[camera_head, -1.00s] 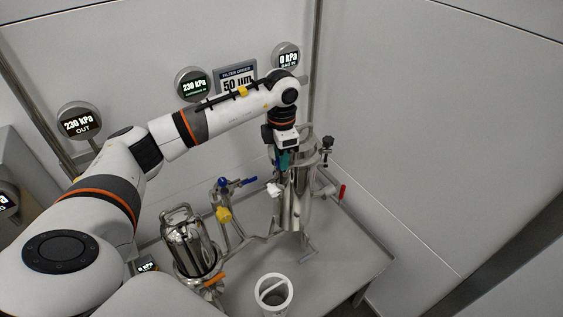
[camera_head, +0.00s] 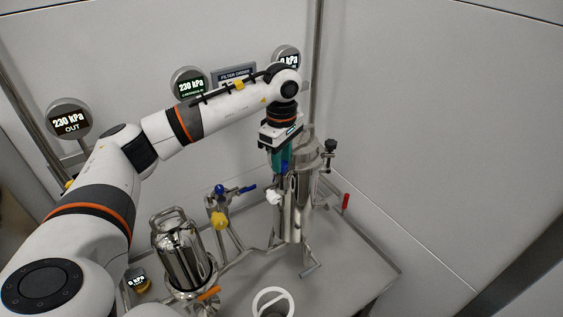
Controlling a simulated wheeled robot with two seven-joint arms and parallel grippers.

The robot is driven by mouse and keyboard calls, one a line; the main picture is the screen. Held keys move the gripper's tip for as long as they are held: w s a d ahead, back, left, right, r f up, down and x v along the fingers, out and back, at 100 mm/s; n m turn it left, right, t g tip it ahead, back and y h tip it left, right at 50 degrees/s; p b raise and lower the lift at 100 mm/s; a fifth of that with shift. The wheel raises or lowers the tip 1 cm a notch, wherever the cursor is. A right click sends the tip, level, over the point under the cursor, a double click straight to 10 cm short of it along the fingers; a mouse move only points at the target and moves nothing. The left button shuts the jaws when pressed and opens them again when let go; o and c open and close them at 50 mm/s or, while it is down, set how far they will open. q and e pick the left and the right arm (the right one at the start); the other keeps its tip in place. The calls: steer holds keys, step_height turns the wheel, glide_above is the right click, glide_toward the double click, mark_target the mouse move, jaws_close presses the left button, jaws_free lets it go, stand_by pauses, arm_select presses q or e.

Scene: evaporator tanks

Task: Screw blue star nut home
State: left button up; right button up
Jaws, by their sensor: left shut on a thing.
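My left gripper (camera_head: 280,163) points down at the upper left side of the tall steel filter housing (camera_head: 296,205), beside its rim. Its teal fingers are shut on the blue star nut (camera_head: 285,167), of which only a small blue part shows. The fingers hide the rest of the nut and whatever it sits on, so I cannot tell how far down it is. A white knob-like piece (camera_head: 273,198) shows just below, on the housing's left side. My right gripper is not in view.
A shorter steel vessel (camera_head: 180,252) with a top handle stands left on the steel table (camera_head: 345,270). Pipes with a blue-handled valve (camera_head: 236,189) and a yellow knob (camera_head: 220,221) stand between. Gauges line the wall.

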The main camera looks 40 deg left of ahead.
arm_select(q)
steer(key=shift+m+b, duration=0.4)
steer(key=shift+m, duration=0.7)
steer(key=shift+r, duration=0.1)
steer(key=o, duration=1)
